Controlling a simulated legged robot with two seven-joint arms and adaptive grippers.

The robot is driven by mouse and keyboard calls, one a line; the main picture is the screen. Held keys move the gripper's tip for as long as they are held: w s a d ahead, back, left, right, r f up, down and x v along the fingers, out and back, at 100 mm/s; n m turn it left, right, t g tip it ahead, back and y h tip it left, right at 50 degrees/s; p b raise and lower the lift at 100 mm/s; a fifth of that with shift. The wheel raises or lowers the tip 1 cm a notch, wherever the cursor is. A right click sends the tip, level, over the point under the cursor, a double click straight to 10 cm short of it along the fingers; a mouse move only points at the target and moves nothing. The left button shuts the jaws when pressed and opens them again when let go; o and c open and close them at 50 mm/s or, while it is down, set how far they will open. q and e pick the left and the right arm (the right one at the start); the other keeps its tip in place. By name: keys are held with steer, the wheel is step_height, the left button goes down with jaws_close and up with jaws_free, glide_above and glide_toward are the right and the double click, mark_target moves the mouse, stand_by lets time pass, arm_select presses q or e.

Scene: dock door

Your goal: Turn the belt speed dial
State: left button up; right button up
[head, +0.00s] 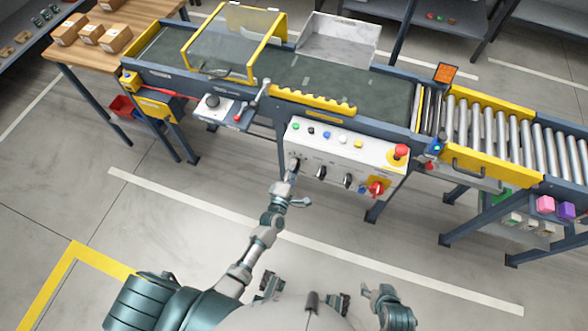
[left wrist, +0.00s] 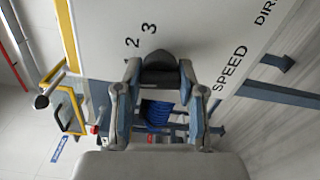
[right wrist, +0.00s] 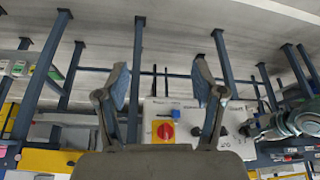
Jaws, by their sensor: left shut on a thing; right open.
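The belt speed dial (left wrist: 160,68) is a black knob on the white control panel (head: 340,147), with the numbers 2 and 3 and the word SPEED printed near it in the left wrist view. My left gripper (head: 293,170) is at the panel's left end in the head view. It is shut on the dial, with a finger on each side in the left wrist view; the fingers hide part of it. My right gripper (right wrist: 162,85) is open and empty, away from the panel in the right wrist view.
More black knobs (head: 321,172), a red switch on yellow (head: 377,188) and a red mushroom button (head: 401,151) are on the panel. The conveyor belt (head: 330,82) and rollers (head: 490,125) lie behind. The floor in front is clear.

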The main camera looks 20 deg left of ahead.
arm_select(q)
steer(key=m, duration=0.1)
steer(key=m+p, duration=0.1)
steer(key=shift+s+a+f+m, duration=0.1)
steer(key=shift+f+m, duration=0.05)
steer(key=shift+m, duration=0.25)
arm_select(e)
steer(key=s+d+g, duration=0.1)
steer(key=s+g, duration=0.1)
steer(key=s, duration=0.2)
arm_select(q)
steer(key=m+p, duration=0.3)
steer(key=m, duration=0.5)
steer(key=shift+f+m+p, duration=0.1)
steer(key=shift+m+p, duration=0.4)
steer(key=shift+m, duration=1.2)
arm_select(e)
step_height(320, 180, down, 11)
steer(key=shift+w+a+f+g+h, duration=0.2)
steer(key=shift+w+g+h, duration=0.1)
steer(key=shift+w, duration=0.05)
arm_select(q)
steer(key=o, duration=1.2)
steer(key=shift+c, duration=0.2)
steer(key=s, duration=1.1)
steer(key=shift+s, duration=0.4)
steer(key=shift+a, duration=0.1)
